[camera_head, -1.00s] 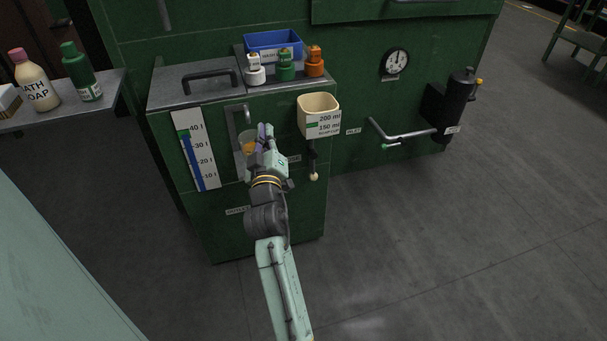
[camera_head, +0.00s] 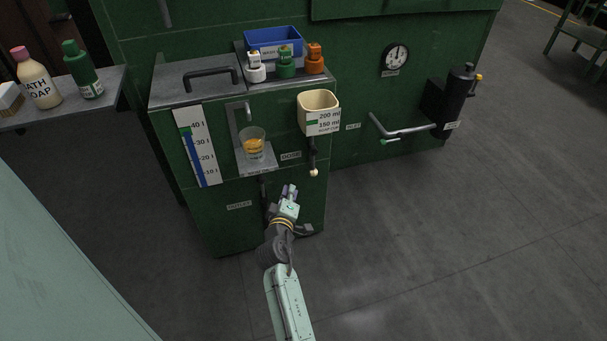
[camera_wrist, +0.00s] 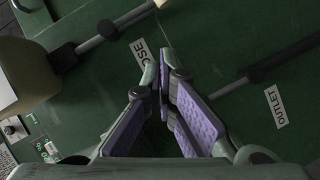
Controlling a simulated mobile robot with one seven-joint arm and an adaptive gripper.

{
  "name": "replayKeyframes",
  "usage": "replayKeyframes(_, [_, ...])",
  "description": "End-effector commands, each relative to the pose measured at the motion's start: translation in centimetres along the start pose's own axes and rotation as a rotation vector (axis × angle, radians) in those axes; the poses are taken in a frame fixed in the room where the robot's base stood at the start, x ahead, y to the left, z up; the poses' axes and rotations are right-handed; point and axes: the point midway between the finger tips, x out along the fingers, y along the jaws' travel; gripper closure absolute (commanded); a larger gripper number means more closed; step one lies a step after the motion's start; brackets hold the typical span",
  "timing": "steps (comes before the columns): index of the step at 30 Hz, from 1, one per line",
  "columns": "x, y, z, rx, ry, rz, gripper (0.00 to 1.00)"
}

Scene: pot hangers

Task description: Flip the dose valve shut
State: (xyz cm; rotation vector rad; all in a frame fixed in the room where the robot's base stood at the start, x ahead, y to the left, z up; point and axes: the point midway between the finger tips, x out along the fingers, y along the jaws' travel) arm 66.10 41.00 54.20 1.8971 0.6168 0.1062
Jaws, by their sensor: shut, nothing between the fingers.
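The dose valve's lever (camera_head: 313,157) hangs straight down below the cream dosing cup (camera_head: 318,113), with a pale knob at its lower end. The DOSE label (camera_head: 290,155) is just left of it. In the wrist view the lever (camera_wrist: 110,29) runs across the upper left above the DOSE label (camera_wrist: 142,54), and its knob is at the top edge. My gripper (camera_head: 290,190) is shut and empty, below and left of the knob and apart from it. Its purple-padded fingers (camera_wrist: 167,72) also show in the wrist view.
A glass with orange liquid (camera_head: 254,145) stands on a small shelf under a spout, up and left of my gripper. The outlet lever (camera_wrist: 262,70) and OUTLET label (camera_wrist: 276,105) are nearby. A pipe with a green-tipped handle (camera_head: 392,140) is to the right. Floor in front is clear.

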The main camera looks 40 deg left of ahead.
Motion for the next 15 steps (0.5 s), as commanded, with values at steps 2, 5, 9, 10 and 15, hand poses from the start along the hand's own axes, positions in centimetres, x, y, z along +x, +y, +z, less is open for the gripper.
replayKeyframes(2, [1.4, 0.2, -0.2, 0.001, 0.001, 0.001, 1.00])
replayKeyframes(5, [3.5, 0.3, -0.2, 0.002, 0.001, 0.001, 1.00])
replayKeyframes(9, [6.5, 0.2, -0.3, 0.002, 0.001, 0.000, 1.00])
replayKeyframes(10, [7.2, 0.2, -0.3, 0.003, 0.002, 0.001, 1.00])
replayKeyframes(15, [9.8, 0.2, 0.9, 0.003, -0.001, -0.001, 1.00])
